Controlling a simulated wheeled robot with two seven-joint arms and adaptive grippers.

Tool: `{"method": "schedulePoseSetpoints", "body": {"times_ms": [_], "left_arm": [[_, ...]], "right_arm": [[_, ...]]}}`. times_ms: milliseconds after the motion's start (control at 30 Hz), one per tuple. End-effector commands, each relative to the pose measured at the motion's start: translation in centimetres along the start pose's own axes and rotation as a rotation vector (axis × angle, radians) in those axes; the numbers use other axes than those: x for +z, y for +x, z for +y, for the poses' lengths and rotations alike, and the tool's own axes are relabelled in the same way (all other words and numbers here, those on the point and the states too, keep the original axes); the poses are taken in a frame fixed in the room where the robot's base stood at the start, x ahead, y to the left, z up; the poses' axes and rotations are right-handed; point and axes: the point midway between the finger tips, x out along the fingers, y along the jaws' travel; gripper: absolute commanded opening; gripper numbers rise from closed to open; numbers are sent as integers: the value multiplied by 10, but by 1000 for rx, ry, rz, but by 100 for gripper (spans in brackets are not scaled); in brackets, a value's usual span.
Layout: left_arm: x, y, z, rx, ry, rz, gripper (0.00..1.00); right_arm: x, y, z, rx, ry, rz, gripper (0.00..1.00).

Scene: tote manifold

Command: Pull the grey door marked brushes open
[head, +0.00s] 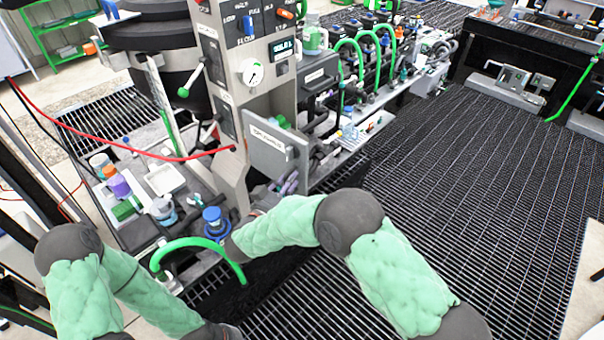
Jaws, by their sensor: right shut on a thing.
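The grey door (268,146) marked brushes is a flat panel on the tall grey column, left of the picture's middle. A small pale handle (289,153) sits near its right edge. The panel stands out at an angle, with dark space below and right of it. My right gripper (284,187) is just below the door's lower edge, partly hidden behind my green forearm. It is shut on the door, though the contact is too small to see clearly. My left arm runs along the bottom left, and its gripper is out of view.
A blue-capped container (213,222) and a green hose (190,241) are close to my right forearm. A tray (165,179) and several bottles stand left of the column. A red cable (120,147) crosses there. The dark grating (470,190) at right is clear.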

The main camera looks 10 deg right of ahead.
Motion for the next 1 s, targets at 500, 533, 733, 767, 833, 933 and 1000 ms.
{"method": "schedulePoseSetpoints", "body": {"times_ms": [500,533,733,767,833,933,1000], "left_arm": [[0,-6,2,0,0,0,0],[0,-6,2,0,0,0,0],[0,-6,2,0,0,0,0],[0,-6,2,0,0,0,0],[0,-6,2,0,0,0,0],[0,-6,2,0,0,0,0],[0,-6,2,0,0,0,0]], "right_arm": [[-9,-16,-17,-18,9,10,0],[-9,-16,-17,-18,10,10,0],[-10,-16,-17,-18,13,10,0],[-10,-16,-17,-18,13,10,37],[-10,-16,-17,-18,14,10,46],[-10,-16,-17,-17,13,10,46],[-8,-16,-16,-16,10,8,46]]}}
